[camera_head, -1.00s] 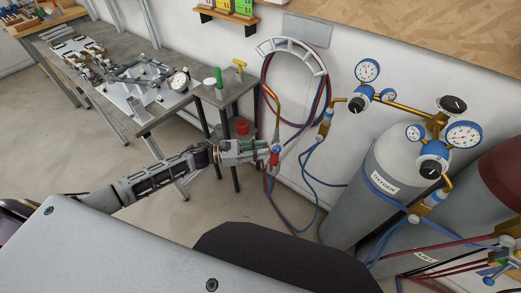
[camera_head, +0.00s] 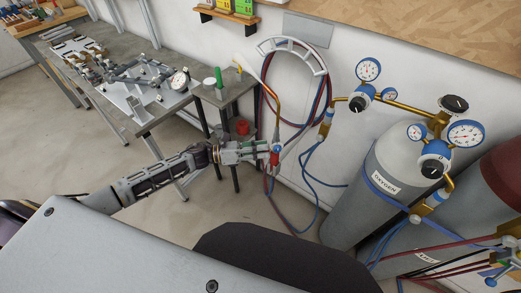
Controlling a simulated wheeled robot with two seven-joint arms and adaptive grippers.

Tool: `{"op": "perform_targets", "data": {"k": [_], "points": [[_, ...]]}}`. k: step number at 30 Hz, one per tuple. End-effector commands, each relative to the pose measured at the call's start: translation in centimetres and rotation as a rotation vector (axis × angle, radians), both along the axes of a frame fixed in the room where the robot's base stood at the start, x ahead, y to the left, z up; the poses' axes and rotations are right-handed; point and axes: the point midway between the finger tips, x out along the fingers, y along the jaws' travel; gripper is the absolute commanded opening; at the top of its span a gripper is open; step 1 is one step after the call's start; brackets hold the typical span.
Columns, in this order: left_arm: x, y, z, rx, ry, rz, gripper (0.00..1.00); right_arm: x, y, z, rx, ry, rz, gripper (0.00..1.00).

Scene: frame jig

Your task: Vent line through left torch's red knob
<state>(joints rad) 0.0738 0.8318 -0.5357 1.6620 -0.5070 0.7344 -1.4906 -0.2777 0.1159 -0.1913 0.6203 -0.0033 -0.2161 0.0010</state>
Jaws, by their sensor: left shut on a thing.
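The torch with a curved brass tube (camera_head: 278,108) stands upright in front of the wall, right of the small side table. A pale white plume trails up and left from its tip. Its red knob (camera_head: 274,159) sits low on the handle, partly covered by my fingers. My left gripper (camera_head: 269,153) reaches in from the left and is shut on the red knob. A blue part of the torch shows just above the fingers. My right gripper is not in view.
The oxygen cylinder (camera_head: 372,192) with gauges stands to the right, a red-topped cylinder beside it. Red and blue hoses (camera_head: 309,185) hang by the wall and run to the cylinders. The side table (camera_head: 232,98) is close behind my left gripper.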

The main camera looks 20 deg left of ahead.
Motion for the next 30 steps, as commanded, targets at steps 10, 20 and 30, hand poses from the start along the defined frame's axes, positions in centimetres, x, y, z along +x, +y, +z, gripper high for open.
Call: {"op": "perform_targets", "data": {"k": [10, 20, 30], "points": [[0.0, 0.0, 0.0, -0.12, 0.248, -0.001, 0.0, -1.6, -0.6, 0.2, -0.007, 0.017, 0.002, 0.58], [0.1, 0.0, 0.0, -0.24, 0.498, -0.001, 0.0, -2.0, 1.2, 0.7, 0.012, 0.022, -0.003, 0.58], [0.1, 0.0, 0.0, -0.369, 0.769, 0.0, 0.0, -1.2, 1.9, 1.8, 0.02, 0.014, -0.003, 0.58]]}}
